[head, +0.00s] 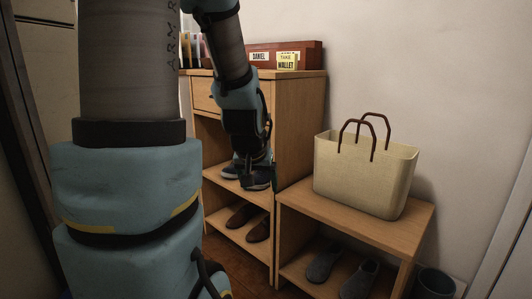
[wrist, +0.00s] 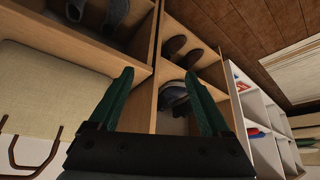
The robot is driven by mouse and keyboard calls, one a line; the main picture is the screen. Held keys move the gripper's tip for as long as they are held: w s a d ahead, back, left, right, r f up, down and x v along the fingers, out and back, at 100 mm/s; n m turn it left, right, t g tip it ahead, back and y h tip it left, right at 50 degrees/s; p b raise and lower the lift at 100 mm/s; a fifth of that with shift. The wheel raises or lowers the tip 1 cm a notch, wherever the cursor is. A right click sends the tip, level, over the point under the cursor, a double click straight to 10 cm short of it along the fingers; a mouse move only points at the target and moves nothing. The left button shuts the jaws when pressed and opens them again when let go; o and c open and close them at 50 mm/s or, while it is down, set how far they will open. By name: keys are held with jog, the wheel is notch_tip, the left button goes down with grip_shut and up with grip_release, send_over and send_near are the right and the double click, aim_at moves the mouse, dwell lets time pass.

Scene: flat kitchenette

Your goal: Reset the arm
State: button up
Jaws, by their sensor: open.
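My gripper (head: 259,181) hangs in front of the tall wooden shoe cabinet (head: 300,125) in the head view, at the height of its upper shelf. In the wrist view my gripper (wrist: 165,95) shows two green fingers spread apart with nothing between them. Beyond the fingers are dark shoes (wrist: 176,98) in a cabinet compartment, partly hidden by the right finger. In the head view the same arm comes down from the top, bent, and my large arm links cover the left part of the picture.
A cream bag (head: 365,175) with brown handles stands on a low wooden bench (head: 405,235) at the right. Grey slippers (head: 325,265) lie under it. Brown shoes (head: 258,228) sit on the cabinet's lower shelf. A brown box (head: 310,55) is on top. A dark bin (head: 436,281) stands at lower right.

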jog(key=s+a+f+n+g+y, duration=0.1)
jog(key=s+a+f+g, duration=0.15)
jog(key=s, duration=0.25)
jog(key=s+a+f+g, duration=0.1)
jog(key=s+a+g, duration=0.15)
jog(key=s, duration=0.25)
notch_tip(320, 180, up, 37)
jog(key=p, duration=3.7)
jog(key=shift+r+t, duration=0.2)
jog(key=shift+t, duration=0.2)
jog(key=shift+o, duration=0.3)
jog(key=shift+s, duration=0.1)
